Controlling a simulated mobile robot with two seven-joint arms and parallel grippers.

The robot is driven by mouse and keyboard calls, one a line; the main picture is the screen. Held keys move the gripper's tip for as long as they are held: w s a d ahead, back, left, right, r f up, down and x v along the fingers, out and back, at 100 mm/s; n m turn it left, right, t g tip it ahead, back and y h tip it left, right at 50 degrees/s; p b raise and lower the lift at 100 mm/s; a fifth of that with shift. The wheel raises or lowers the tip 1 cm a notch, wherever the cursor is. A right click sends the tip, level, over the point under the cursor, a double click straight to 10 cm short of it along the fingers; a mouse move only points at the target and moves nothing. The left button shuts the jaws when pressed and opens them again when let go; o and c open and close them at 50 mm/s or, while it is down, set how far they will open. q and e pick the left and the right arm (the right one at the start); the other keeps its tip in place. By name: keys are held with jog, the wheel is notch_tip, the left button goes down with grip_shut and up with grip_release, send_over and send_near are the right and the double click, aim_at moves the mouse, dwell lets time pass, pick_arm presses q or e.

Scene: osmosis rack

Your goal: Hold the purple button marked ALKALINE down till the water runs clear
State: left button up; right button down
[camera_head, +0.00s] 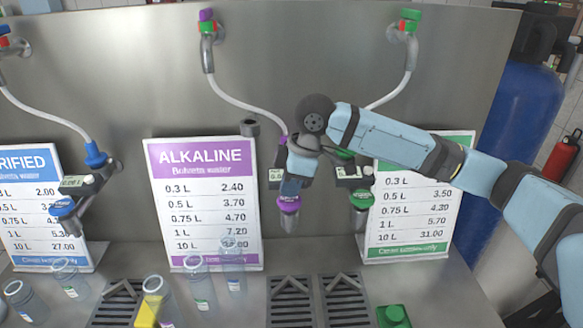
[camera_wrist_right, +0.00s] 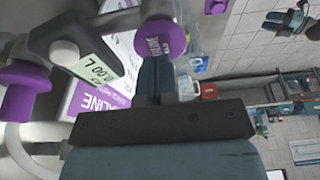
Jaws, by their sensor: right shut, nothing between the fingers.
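The purple ALKALINE button (camera_head: 289,204) sits on the front of the middle tap, above its spout. In the right wrist view the round purple button (camera_wrist_right: 160,40) faces the camera, with partly readable white lettering. My right gripper (camera_head: 290,188) is shut and empty, its tips at the button's upper edge. The shut fingers (camera_wrist_right: 155,78) point at the button in the wrist view; I cannot tell whether they touch it. The tap's small display (camera_wrist_right: 97,67) seems to read 0.00 L. I see no water stream below the spout. My left gripper is out of view.
A purple ALKALINE price sign (camera_head: 205,215) stands left of the tap, and a green sign (camera_head: 418,230) to the right. The green-button tap (camera_head: 361,198) is close on the right. Several clear bottles stand at lower left. Drain grates (camera_head: 290,300) lie below.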

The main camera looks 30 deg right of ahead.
aim_at(290, 204)
jog(key=shift+f, duration=0.2)
jog(key=shift+f+p, duration=0.4)
jog(key=shift+p, duration=0.3)
jog(key=shift+f, duration=0.5)
jog(key=shift+s+f, duration=0.1)
jog(key=shift+f, duration=0.05)
dwell(6.5)
